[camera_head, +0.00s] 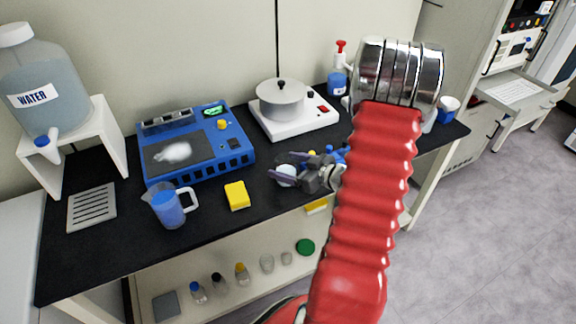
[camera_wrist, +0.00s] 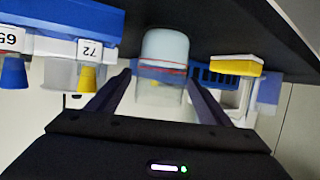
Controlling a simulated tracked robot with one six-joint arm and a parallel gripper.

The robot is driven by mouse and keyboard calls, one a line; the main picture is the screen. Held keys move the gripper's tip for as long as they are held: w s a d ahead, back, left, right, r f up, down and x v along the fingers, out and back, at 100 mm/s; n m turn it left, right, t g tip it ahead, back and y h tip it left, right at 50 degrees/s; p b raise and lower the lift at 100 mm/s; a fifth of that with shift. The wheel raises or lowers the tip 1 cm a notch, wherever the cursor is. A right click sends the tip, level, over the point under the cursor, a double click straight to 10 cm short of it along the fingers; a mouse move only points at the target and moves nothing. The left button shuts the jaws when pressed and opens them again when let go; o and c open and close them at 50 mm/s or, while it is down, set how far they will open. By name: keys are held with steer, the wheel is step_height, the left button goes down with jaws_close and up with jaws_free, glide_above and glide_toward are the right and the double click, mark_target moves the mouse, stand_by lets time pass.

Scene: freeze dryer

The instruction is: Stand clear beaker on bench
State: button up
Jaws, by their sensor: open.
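The clear beaker (camera_head: 286,176) stands at the front part of the black bench (camera_head: 220,232), with its right side partly hidden by my gripper (camera_head: 279,166) in the head view. In the wrist view, which is upside down, the beaker (camera_wrist: 163,68) shows as clear glass with a red line around it and a pale, whitish part towards the bench. My gripper (camera_wrist: 157,80) is open, one finger on each side of the beaker. I cannot tell whether a finger touches it. The beaker looks upright, its base at or close to the bench top.
A yellow sponge (camera_head: 237,195) and a jug of blue liquid (camera_head: 168,207) stand left of the beaker. The blue machine (camera_head: 197,145) and a hotplate with a pot (camera_head: 282,101) are behind. Blue and yellow items (camera_head: 338,154) sit close behind my gripper. Bottles stand on the shelf below.

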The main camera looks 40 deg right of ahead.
steer(key=v, duration=1.1)
steer(key=shift+s, duration=0.35)
steer(key=shift+w+r, duration=0.1)
steer(key=w+d+r+g+h, duration=0.1)
steer(key=w+r+g+h, duration=0.1)
steer(key=w+r+h, duration=0.5)
steer(key=w+a+r+m+g, duration=0.1)
steer(key=w+a+r+g, duration=0.15)
steer(key=a+r, duration=0.35)
steer(key=s+a+r+g+y, duration=0.1)
steer(key=s+a, duration=0.4)
steer(key=a, duration=0.4)
steer(key=s+a+r+g+y, duration=0.1)
steer(key=s+a, duration=0.4)
steer(key=a, duration=0.5)
steer(key=s+a+r+g+y, duration=0.1)
steer(key=s+a+r+y, duration=0.1)
steer(key=s+a, duration=0.3)
steer(key=a+y, duration=0.1)
steer(key=a, duration=0.3)
steer(key=shift+a+m+g, duration=0.25)
steer(key=shift+m+g, duration=0.05)
steer(key=shift+g, duration=0.05)
steer(key=shift+w, duration=0.1)
steer(key=shift+c, duration=0.2)
